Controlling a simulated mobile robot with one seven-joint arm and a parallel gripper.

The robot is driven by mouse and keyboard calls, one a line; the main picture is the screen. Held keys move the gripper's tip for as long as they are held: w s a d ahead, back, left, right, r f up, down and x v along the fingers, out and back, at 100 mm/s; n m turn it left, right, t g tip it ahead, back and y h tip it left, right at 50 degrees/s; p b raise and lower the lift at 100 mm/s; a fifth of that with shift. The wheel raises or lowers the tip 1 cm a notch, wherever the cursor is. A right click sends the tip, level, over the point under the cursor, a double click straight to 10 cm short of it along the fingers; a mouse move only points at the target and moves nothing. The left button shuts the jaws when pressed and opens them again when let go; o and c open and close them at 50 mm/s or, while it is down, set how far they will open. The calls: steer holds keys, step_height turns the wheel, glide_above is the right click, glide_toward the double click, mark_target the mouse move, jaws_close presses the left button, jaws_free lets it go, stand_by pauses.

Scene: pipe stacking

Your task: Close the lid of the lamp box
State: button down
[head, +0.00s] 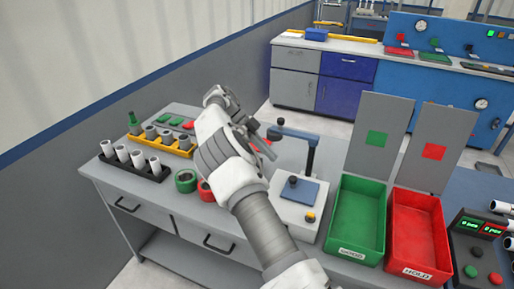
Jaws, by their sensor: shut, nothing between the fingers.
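No box in the head view is plainly marked as the lamp box, and I cannot tell which thing is its lid. My gripper (267,151) is over the grey workbench, left of the blue and white press. It is shut and empty, partly hidden behind my arm. It appears apart from the black box and the bins.
A green bin (345,252) and a red bin (404,268) stand right of the press (300,203), with upright grey panels behind them. Grey pipes in a yellow rack (178,151), white pipes in a black rack (148,175), and red and green rings occupy the bench's left.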

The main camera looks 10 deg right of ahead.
steer(key=w+a+p, duration=0.1)
steer(key=p, duration=0.1)
steer(key=w+a+r+p, duration=0.1)
steer(key=a+p, duration=0.1)
steer(key=p, duration=0.1)
steer(key=shift+r, duration=0.1)
stand_by(0.3)
steer(key=shift+a, duration=0.1)
